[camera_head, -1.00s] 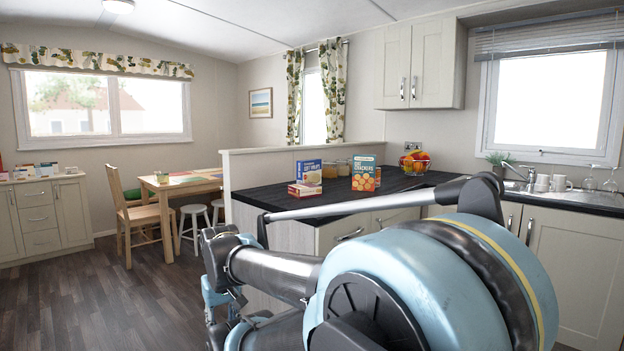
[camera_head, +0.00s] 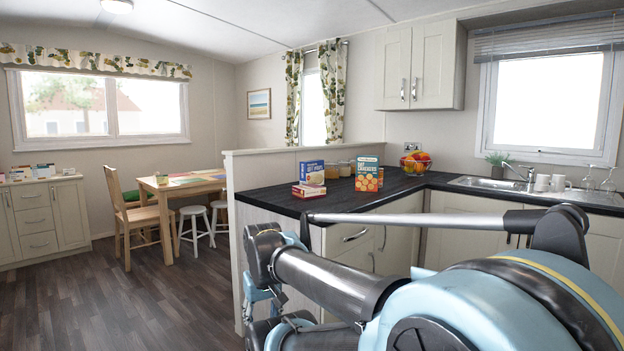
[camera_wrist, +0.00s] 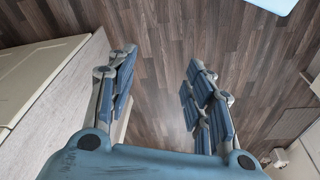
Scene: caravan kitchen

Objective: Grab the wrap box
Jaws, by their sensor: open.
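The wrap box, a small blue and white carton (camera_head: 312,172), stands upright on the dark worktop near its left end, in the head view. It appears to stand on or just behind a flat red and yellow box (camera_head: 308,190); I cannot tell which. My gripper (camera_wrist: 160,65) is open and empty in the wrist view, its two blue-grey fingers spread over wooden floor. The wrap box is not in the wrist view. In the head view my arm reaches down beside the counter, below the worktop, and the fingers are hard to make out.
A teal and orange crackers box (camera_head: 367,175) stands right of the wrap box, with jars (camera_head: 345,168) behind. A fruit bowl (camera_head: 415,162) is farther right. The dark worktop (camera_head: 290,203) has a low partition (camera_head: 250,170) behind it.

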